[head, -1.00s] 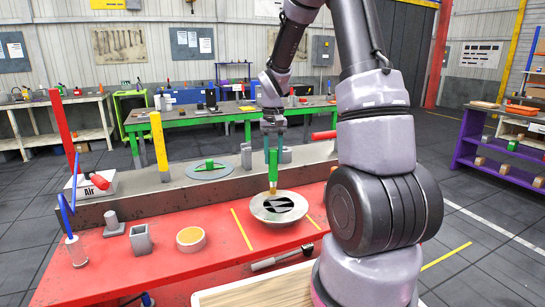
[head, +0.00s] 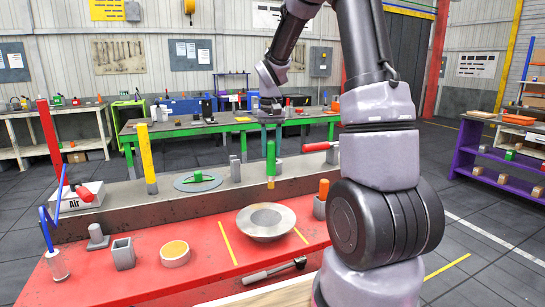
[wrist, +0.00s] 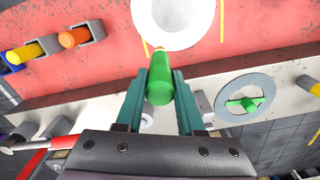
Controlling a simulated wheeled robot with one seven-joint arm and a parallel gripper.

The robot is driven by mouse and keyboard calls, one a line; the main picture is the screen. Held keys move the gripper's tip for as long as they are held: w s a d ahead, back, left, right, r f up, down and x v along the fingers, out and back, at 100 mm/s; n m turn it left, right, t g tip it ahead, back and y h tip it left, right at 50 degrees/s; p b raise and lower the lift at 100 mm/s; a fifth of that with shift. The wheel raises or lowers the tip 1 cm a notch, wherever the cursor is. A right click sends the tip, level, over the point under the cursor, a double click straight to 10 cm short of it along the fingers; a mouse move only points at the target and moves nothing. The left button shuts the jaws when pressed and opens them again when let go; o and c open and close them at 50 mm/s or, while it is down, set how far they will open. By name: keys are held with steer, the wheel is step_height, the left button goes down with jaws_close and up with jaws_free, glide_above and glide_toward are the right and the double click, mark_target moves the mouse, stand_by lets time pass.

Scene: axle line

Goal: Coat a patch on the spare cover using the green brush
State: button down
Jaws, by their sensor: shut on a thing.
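The green brush (head: 271,152) is upright in my gripper (head: 271,143), with its tan tip pointing down. In the wrist view the brush (wrist: 159,88) sits between the two teal fingers of my gripper (wrist: 160,82), which is shut on it. A round grey metal dish-like cover (head: 245,222) lies on the red bench top between two yellow lines, with a darker grey-brown middle. The brush tip is above this cover and apart from it. The cover also shows at the top of the wrist view (wrist: 200,30). A flat grey disc with a green handle (head: 187,182) lies on the raised ledge.
On the red bench (head: 200,280) stand a yellow-topped round tin (head: 175,254), a square grey holder (head: 123,254), a grey post (head: 97,237) and a clear cup with a blue tool (head: 57,264). A hammer (head: 275,270) lies in front. An orange-handled item (head: 323,189) stands in a holder at right.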

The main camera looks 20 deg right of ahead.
steer(key=shift+r, duration=0.9)
